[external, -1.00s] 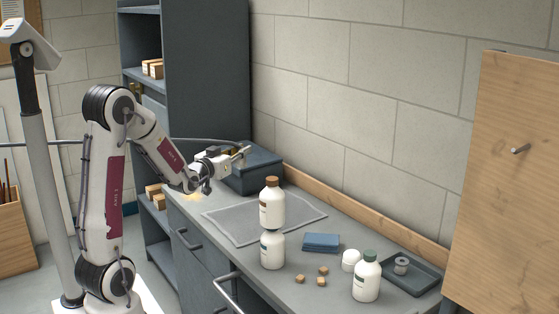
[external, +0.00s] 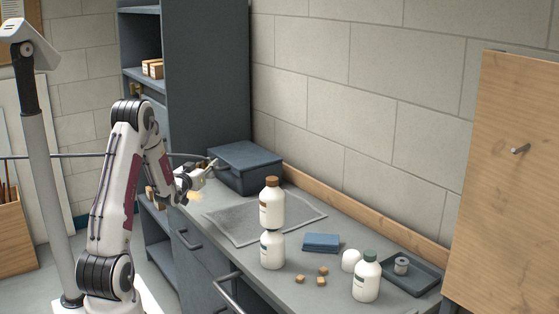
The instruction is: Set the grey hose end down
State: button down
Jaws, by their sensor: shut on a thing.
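A thin grey hose (external: 60,156) runs in from the left edge, passes behind the post and my arm, and comes out at the right near my gripper. My gripper (external: 210,166) is shut on the hose end, just in front of the dark grey box. The grip itself is small, and the exact hold on the hose tip is hard to make out. The gripper is low over the far left part of the grey worktop (external: 290,283). I cannot tell if the hose end touches anything.
The dark lidded box (external: 246,168) stands close to the right of the gripper. A grey mat (external: 235,222) lies in front of it. White bottles (external: 272,250), a blue folded cloth (external: 322,242), small wooden cubes (external: 307,281) and a dark tray (external: 425,281) occupy the nearer worktop.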

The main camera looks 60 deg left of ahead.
jog(key=s+a+f, duration=0.4)
jog(key=a+f, duration=0.4)
jog(key=a, duration=0.3)
jog(key=shift+w+d+r+m+t+h, duration=0.1)
jog(key=shift+w+r+m+t+h, duration=0.35)
jog(key=shift+w+r, duration=0.55)
jog(key=shift+w+d+r+m+t+h, duration=0.2)
jog(key=shift+w+r+h, duration=0.45)
jog(key=shift+r, duration=0.55)
jog(key=shift+a, duration=0.15)
jog(key=shift+f, duration=2.5)
jog(key=shift+f, duration=0.1)
jog(key=shift+f, duration=2.2)
jog(key=shift+f, duration=0.25)
